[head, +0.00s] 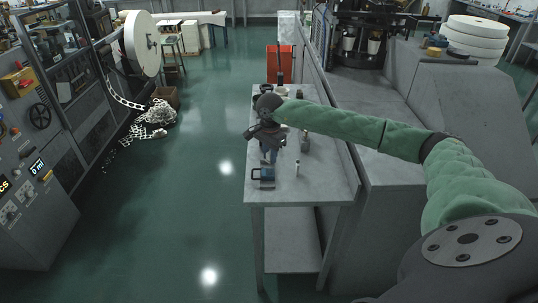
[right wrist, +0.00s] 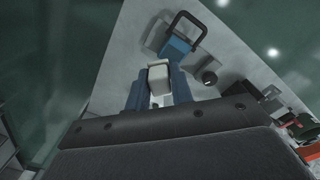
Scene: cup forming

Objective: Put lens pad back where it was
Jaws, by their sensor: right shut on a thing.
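My right gripper (head: 270,157) hangs over the far grey table, its blue fingers pointing down. In the right wrist view, its two blue fingers (right wrist: 160,84) are shut on a small pale block with rounded edges, which looks like the lens pad (right wrist: 158,76). The table top shows beyond the block; I cannot tell whether they touch. In the head view the pad is too small or hidden to make out. My left gripper is not in view.
Dark items crowd the table's far end.

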